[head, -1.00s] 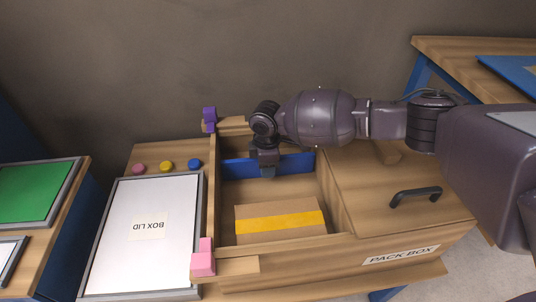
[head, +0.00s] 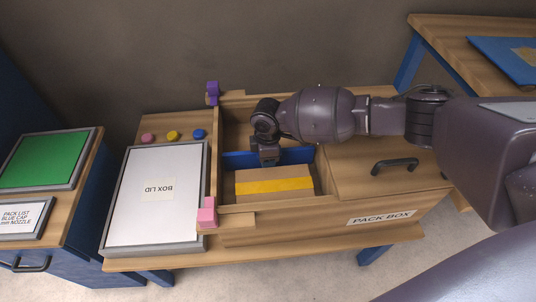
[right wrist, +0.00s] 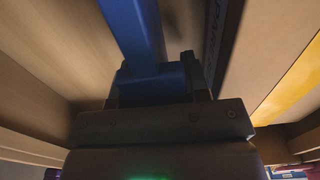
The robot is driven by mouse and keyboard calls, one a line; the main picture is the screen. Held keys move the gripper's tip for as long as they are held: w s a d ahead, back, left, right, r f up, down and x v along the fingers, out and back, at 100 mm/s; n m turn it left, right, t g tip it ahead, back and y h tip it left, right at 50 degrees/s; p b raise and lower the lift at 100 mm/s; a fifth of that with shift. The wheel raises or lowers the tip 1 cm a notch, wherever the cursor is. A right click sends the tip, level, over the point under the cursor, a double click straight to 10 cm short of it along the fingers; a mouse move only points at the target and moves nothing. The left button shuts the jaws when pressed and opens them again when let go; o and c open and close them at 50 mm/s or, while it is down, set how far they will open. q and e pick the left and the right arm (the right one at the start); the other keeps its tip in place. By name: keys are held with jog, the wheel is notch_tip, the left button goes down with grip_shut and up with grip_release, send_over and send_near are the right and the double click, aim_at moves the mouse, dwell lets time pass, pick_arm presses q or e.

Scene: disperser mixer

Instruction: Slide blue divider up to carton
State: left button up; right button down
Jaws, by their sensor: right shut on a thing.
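The blue divider (head: 298,156) stands upright across the open compartment of the pack box (head: 285,222). The brown carton (head: 305,188) with a yellow tape band lies flat in the near part of that compartment. In the head view the divider's lower edge meets the carton's far edge, but I cannot tell whether they touch. My right gripper (head: 268,160) is shut on the divider, near its middle. In the right wrist view the divider (right wrist: 132,28) runs up from my fingers (right wrist: 158,85), with the carton (right wrist: 295,85) on the right. My left gripper is not in view.
A box lid (head: 155,215) lies on the table to the left, by pink, yellow and blue buttons (head: 172,135). Purple (head: 212,92) and pink (head: 207,212) blocks sit at the box's left corners. A closed cover with a black handle (head: 395,166) is right of the compartment.

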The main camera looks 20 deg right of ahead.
jog(key=c, duration=0.6)
grip_release()
jog(key=shift+w+r, duration=0.1)
jog(key=shift+r, duration=0.35)
notch_tip(320, 180, up, 8)
jog(key=p, duration=0.2)
jog(key=shift+r+p, duration=0.25)
jog(key=shift+p, duration=0.15)
jog(key=shift+r, duration=0.7)
